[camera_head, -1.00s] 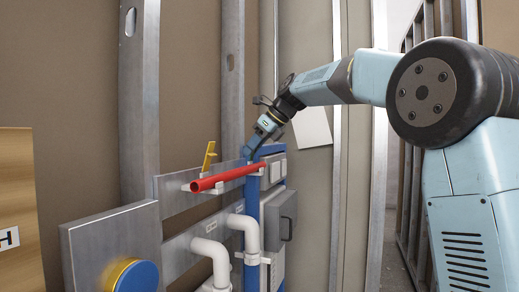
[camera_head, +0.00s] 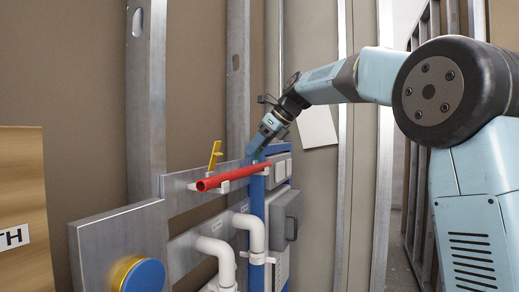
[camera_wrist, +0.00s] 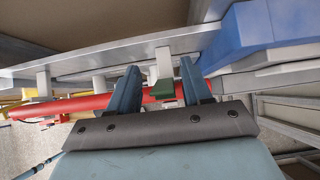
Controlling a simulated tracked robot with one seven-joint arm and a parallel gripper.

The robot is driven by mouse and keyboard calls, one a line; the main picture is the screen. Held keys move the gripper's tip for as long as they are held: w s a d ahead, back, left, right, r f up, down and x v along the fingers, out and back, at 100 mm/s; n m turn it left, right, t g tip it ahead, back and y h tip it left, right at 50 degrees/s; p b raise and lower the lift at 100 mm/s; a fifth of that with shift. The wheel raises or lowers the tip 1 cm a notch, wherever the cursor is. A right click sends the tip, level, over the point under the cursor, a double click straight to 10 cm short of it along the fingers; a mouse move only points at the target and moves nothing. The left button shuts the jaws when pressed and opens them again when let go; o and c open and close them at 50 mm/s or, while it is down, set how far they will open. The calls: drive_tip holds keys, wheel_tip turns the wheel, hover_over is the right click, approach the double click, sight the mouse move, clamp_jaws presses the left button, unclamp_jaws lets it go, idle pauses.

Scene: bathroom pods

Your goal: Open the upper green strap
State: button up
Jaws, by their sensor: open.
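A small green strap (camera_wrist: 163,91) shows in the wrist view at the red pipe, between my fingers. It sits below a pale clip (camera_wrist: 163,62). My gripper (camera_wrist: 160,78) is open, with one blue finger on each side of the strap. I cannot tell whether either finger touches it. In the head view, my gripper (camera_head: 256,153) points down at the right end of the red pipe (camera_head: 235,176), and the strap is hidden there. The red pipe (camera_wrist: 75,105) runs across the wrist view behind the fingers.
A yellow lever (camera_head: 215,155) stands behind the pipe. White bent pipes (camera_head: 253,238), a grey box (camera_head: 284,218) and a blue post (camera_head: 257,205) are below. A blue round cap (camera_head: 143,278) is at lower left. Metal studs (camera_head: 146,100) line the wall.

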drive_tip(key=v, duration=1.3)
drive_tip(key=shift+d, duration=0.1)
drive_tip(key=s+d+f+n+t+h, duration=0.1)
drive_tip(key=s+d+f+n+h, duration=0.1)
drive_tip(key=s+d+f+n, duration=0.4)
drive_tip(key=s+d+f+n+t+h, duration=0.1)
drive_tip(key=s+d+f+n+h, duration=0.2)
drive_tip(key=s+d+f+n, duration=0.4)
drive_tip(key=s+d+f+n+h, duration=0.2)
drive_tip(key=s+d+f+n, duration=0.4)
drive_tip(key=s+f, duration=1.3)
drive_tip(key=f+n, duration=0.1)
drive_tip(key=n, duration=0.2)
drive_tip(key=shift+s+d+t+h, duration=0.25)
drive_tip(key=shift+d+t+h, duration=0.05)
drive_tip(key=shift+d+t, duration=0.1)
